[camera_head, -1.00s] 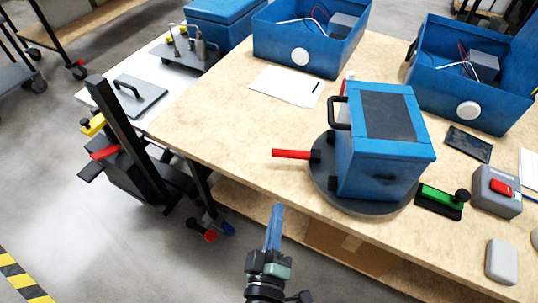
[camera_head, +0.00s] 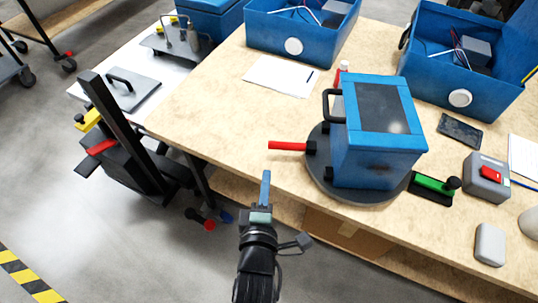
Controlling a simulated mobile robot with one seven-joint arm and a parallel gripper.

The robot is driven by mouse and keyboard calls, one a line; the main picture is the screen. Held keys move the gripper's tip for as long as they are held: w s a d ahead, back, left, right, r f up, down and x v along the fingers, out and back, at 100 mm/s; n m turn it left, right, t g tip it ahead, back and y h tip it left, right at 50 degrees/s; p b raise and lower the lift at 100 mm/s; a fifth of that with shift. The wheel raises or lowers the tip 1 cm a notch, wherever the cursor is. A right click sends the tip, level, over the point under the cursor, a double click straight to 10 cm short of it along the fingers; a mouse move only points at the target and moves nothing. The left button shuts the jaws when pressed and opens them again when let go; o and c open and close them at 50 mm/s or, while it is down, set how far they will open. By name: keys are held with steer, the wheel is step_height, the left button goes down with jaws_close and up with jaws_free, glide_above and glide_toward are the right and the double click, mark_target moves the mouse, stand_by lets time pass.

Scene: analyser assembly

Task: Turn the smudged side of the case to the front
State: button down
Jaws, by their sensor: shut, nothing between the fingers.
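The blue case (camera_head: 375,165) stands upright on a dark round turntable (camera_head: 322,178) near the table's front edge. It has a dark glossy panel on top and a black carry handle on its left side. Its near side looks a little darker low down; I cannot tell whether that is the smudge or shade. A red lever (camera_head: 287,146) sticks out to the left from the turntable. My gripper (camera_head: 265,178) is shut and empty, pointing up the picture in front of the table edge. Its fingertips are below and left of the lever, apart from it. The case's far sides are hidden.
A green-topped block with a black knob (camera_head: 435,186) and a grey box with a red button (camera_head: 487,178) lie right of the turntable. Open blue housings (camera_head: 293,46) stand behind. The tabletop (camera_head: 215,110) left of the lever is clear.

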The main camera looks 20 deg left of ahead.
mark_target(270, 148)
steer(key=x, duration=0.8)
steer(key=shift+d, duration=0.1)
